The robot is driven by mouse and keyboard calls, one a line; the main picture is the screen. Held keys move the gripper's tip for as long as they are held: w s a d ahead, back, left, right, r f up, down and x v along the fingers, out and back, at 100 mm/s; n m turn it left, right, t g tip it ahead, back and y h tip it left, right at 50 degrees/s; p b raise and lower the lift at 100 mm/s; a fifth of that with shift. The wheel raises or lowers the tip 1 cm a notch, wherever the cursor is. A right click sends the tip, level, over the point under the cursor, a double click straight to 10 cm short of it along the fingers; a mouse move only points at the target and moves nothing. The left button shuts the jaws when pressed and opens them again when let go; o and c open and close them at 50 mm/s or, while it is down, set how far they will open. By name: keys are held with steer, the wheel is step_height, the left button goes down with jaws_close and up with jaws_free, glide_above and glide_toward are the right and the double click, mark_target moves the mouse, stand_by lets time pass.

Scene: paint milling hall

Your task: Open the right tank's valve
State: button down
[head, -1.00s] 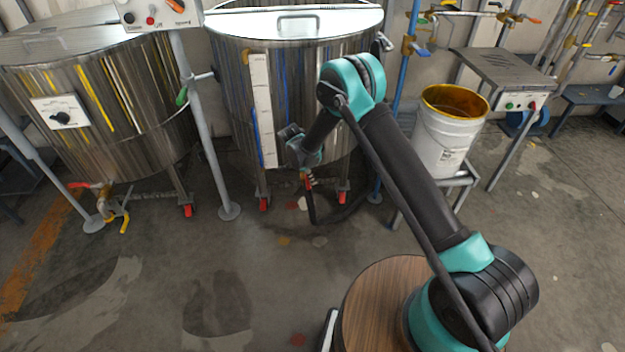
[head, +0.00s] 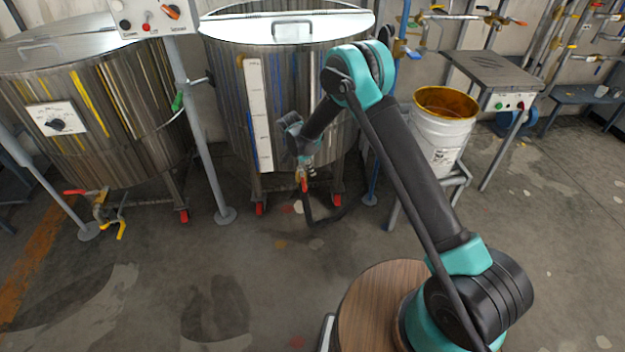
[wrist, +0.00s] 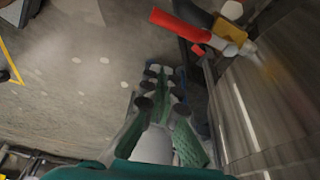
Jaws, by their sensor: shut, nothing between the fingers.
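The right tank (head: 225,110) is a striped steel drum with a white level scale, on legs with red feet. Its valve shows in the wrist view with a long red handle (wrist: 190,24), a yellow-brown body and a pale metal pipe running to the tank wall. In the head view my arm and wrist largely hide the valve; a bit of red and orange shows below the wrist. My gripper (wrist: 160,72) is shut and empty, its fingertips close together. In the wrist view it lies below and left of the valve, apart from the handle.
The left tank (head: 150,150) has its own red-handled valve and yellow spout (head: 108,212) low down. A grey post (head: 205,150) stands between the tanks. A white bucket (head: 440,135) sits on a stand at right. The floor in front is clear.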

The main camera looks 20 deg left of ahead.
steer(key=shift+v, duration=1.4)
steer(key=shift+w, duration=0.15)
steer(key=s+d+r+n+y, duration=0.1)
steer(key=s+d+r+n, duration=0.1)
steer(key=d+r, duration=0.55)
steer(key=s+d+r+n, duration=0.1)
steer(key=d+r, duration=0.4)
steer(key=d, duration=0.5)
steer(key=s+d+r+n+y, duration=0.1)
steer(key=s+d+r+n, duration=0.1)
steer(key=d+r, duration=0.55)
steer(key=s+d+f+n+t+y, duration=0.1)
steer(key=s+d+n, duration=0.4)
steer(key=s+d, duration=1.5)
steer(key=shift+s+n+t, duration=0.4)
steer(key=shift+s+t, duration=0.1)
steer(key=shift+s, duration=1)
